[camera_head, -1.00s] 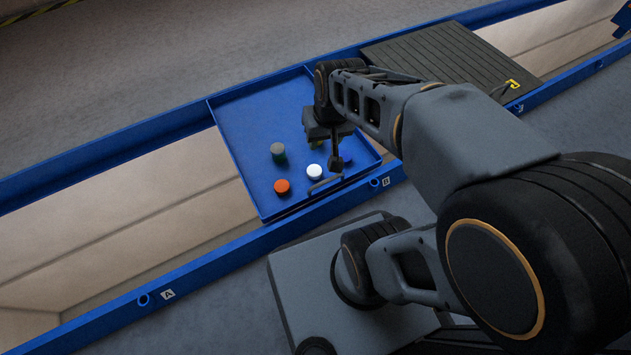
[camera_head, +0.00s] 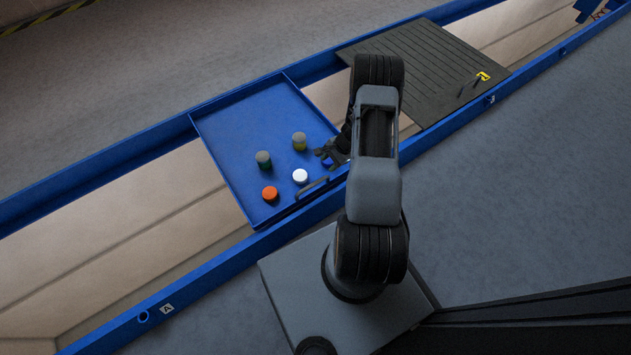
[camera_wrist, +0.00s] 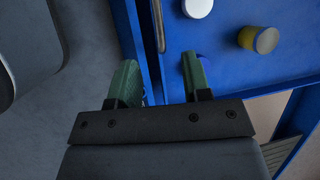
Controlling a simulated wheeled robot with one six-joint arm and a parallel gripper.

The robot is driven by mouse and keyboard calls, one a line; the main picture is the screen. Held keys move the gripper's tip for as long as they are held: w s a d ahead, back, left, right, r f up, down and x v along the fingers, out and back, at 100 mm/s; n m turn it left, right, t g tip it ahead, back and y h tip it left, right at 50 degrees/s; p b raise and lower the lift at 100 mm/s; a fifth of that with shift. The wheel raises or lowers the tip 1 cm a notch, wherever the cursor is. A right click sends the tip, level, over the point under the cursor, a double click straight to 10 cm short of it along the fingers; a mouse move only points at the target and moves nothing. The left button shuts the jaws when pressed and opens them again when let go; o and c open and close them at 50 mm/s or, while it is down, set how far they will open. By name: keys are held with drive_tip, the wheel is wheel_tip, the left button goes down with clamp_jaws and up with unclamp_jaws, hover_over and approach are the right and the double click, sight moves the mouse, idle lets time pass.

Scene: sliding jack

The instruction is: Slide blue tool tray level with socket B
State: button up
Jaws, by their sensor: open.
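The blue tool tray (camera_head: 240,135) spans the two blue rails and holds several capped jars. Its dark handle (camera_head: 312,187) is on the near side, and in the wrist view the handle (camera_wrist: 158,25) lies ahead of the gap between my fingers. My gripper (camera_head: 331,156) is over the tray's near right part, partly hidden by my arm. In the wrist view my gripper (camera_wrist: 159,68) is open with nothing between its green fingers; the left finger is over the rail side, the right over the tray. Socket B and its label are hidden behind my arm.
Socket A (camera_head: 143,317) is on the near rail, left of the tray. Label C (camera_head: 491,100) is to the right. A black ribbed cover (camera_head: 425,70) with a yellow clamp (camera_head: 482,77) lies right of the tray. The channel left of the tray is open.

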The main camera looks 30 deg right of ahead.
sight(315, 183)
drive_tip(key=b+x, duration=0.1)
drive_tip(key=x, duration=0.3)
drive_tip(key=b+x, duration=0.2)
drive_tip(key=x, duration=0.2)
drive_tip(key=b+x, duration=0.1)
drive_tip(key=x, duration=0.3)
drive_tip(key=shift+s+d+f+b, duration=0.25)
drive_tip(key=shift+f+b, duration=0.15)
drive_tip(key=shift+f, duration=0.1)
drive_tip(key=shift+b+x, duration=0.35)
drive_tip(key=shift+x, duration=0.65)
drive_tip(key=shift+r, duration=0.1)
drive_tip(key=shift+c, duration=0.2)
clamp_jaws()
